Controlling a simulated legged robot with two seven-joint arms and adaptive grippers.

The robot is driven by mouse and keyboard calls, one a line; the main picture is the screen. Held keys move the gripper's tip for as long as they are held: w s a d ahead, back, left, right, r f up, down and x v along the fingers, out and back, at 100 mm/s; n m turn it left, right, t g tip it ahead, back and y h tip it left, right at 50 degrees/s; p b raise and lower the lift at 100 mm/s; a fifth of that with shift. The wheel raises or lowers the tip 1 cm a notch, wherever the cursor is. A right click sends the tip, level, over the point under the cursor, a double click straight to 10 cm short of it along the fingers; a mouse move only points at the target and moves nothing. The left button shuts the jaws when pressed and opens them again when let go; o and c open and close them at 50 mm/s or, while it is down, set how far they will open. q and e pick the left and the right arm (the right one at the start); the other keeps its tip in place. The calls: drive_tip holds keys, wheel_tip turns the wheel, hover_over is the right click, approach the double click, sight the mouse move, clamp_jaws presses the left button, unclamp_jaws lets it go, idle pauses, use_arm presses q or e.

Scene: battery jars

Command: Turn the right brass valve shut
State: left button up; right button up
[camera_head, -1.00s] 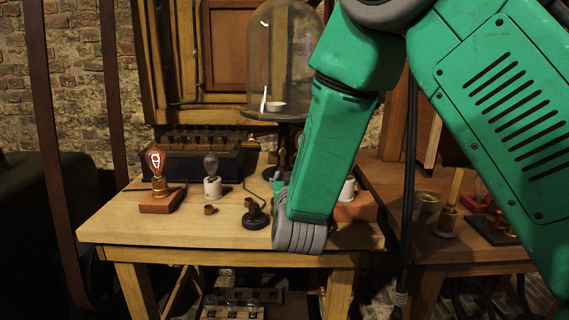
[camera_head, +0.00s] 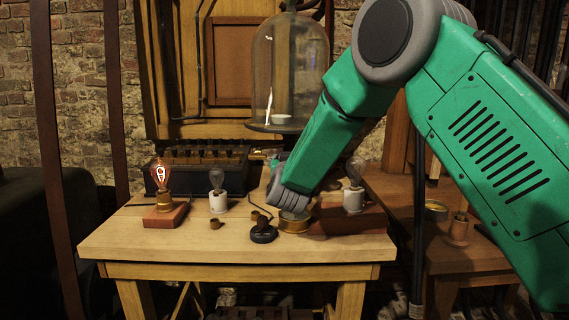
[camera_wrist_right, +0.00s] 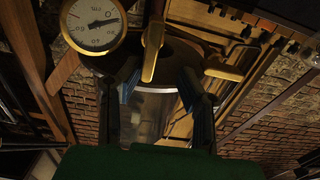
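In the right wrist view, a brass valve lever (camera_wrist_right: 153,42) stands upright in the picture, just ahead of my right gripper (camera_wrist_right: 158,80). The gripper's two dark fingers are spread apart, one on each side below the lever. Nothing shows between them except the glass bell jar behind. A second brass lever (camera_wrist_right: 225,70) sticks out to the right, beyond the right finger. I cannot tell whether any finger touches a lever. My left gripper is in no view.
A round gauge (camera_wrist_right: 93,24) sits beside the levers. In the head view, a glass bell jar (camera_head: 278,65) stands behind the table (camera_head: 170,245). A lit bulb on a red block (camera_head: 165,215), an unlit bulb (camera_head: 217,195) and a black knob (camera_head: 263,233) stand left of my arm.

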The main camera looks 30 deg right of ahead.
drive_tip(key=shift+w+d+f, duration=0.1)
drive_tip(key=shift+d+f, duration=0.15)
drive_tip(key=shift+d, duration=0.4)
drive_tip(key=shift+w+d+f, duration=0.1)
drive_tip(key=shift+d+f, duration=0.1)
drive_tip(key=shift+d, duration=0.55)
drive_tip(key=c, duration=0.4)
drive_tip(key=shift+a+f, duration=0.1)
drive_tip(key=shift+a, duration=0.1)
clamp_jaws()
drive_tip(key=shift+w+a, duration=0.1)
drive_tip(key=shift+a, duration=0.45)
drive_tip(key=shift+r, duration=0.2)
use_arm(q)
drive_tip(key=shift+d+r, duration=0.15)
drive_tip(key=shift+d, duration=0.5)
use_arm(e)
drive_tip(key=shift+s+d, duration=0.2)
drive_tip(key=shift+d, duration=0.05)
